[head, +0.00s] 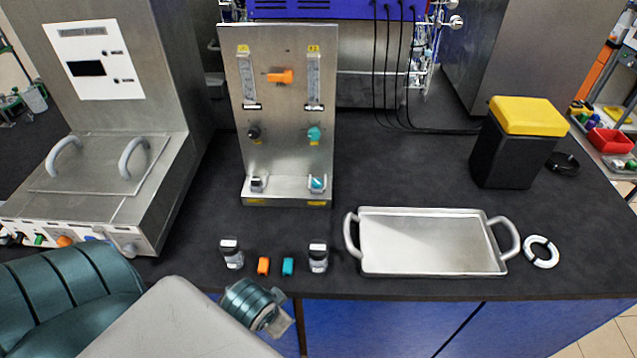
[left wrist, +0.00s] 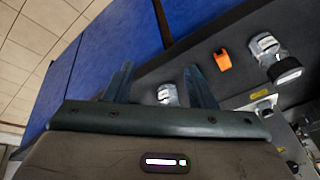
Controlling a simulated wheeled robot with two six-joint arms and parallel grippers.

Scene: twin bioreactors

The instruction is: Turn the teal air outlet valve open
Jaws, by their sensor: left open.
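The teal air outlet valve (head: 314,134) is a small knob on the right side of the upright steel panel (head: 285,100), below the right flow tube. A black knob (head: 254,133) sits level with it on the left. My left arm comes in low at the front edge of the counter, its wrist end (head: 268,312) well below and in front of the panel, far from the valve. In the left wrist view my left gripper (left wrist: 158,68) is open with nothing held; its dark fingers stand apart, and a vial (left wrist: 167,94) shows between them. My right gripper is not in view.
Two vials, an orange block (head: 263,266) and a teal block (head: 288,266) stand before the panel. A steel tray (head: 430,240) lies right, a yellow-lidded black bin (head: 518,140) behind it. A steel unit with handles (head: 100,170) stands left. Dark counter between panel and bin is clear.

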